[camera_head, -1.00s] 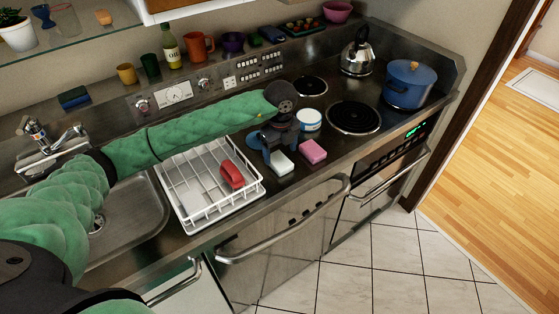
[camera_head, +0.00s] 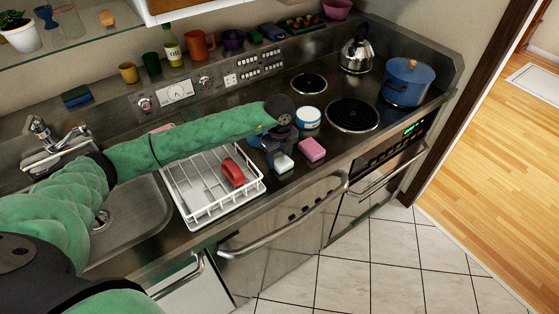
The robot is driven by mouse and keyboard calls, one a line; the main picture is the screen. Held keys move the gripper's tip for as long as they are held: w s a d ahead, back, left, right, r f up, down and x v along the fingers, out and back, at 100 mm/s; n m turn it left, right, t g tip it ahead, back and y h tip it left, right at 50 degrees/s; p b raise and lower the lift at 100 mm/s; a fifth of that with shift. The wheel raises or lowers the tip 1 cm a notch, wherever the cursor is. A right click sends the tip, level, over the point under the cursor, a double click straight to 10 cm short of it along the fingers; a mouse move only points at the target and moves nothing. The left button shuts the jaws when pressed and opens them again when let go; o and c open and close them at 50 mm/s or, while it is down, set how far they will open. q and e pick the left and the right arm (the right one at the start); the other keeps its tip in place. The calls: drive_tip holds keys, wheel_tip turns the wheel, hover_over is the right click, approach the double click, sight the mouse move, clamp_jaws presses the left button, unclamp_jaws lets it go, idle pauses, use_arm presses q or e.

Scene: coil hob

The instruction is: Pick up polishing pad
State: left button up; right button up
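No label says which item is the polishing pad. A white block-shaped pad (camera_head: 283,163) lies on the steel counter, right of the dish rack. A pink block-shaped pad (camera_head: 311,149) lies just to its right. My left gripper (camera_head: 279,151) reaches in from the left and points down right at the white pad. Its fingers are dark and hard to make out, so I cannot tell whether they touch or hold the pad. A blue thing (camera_head: 254,140) is partly hidden behind the gripper. My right gripper is not in view.
A white dish rack (camera_head: 203,216) holding a red object (camera_head: 232,172) stands left of the gripper. A blue-and-white tin (camera_head: 308,117) stands just behind the pads. A kettle (camera_head: 357,55) and blue pot (camera_head: 407,83) stand farther right. Counter front edge is close.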

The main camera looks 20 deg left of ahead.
sight(280, 158)
use_arm(q)
drive_tip(key=shift+c, duration=0.4)
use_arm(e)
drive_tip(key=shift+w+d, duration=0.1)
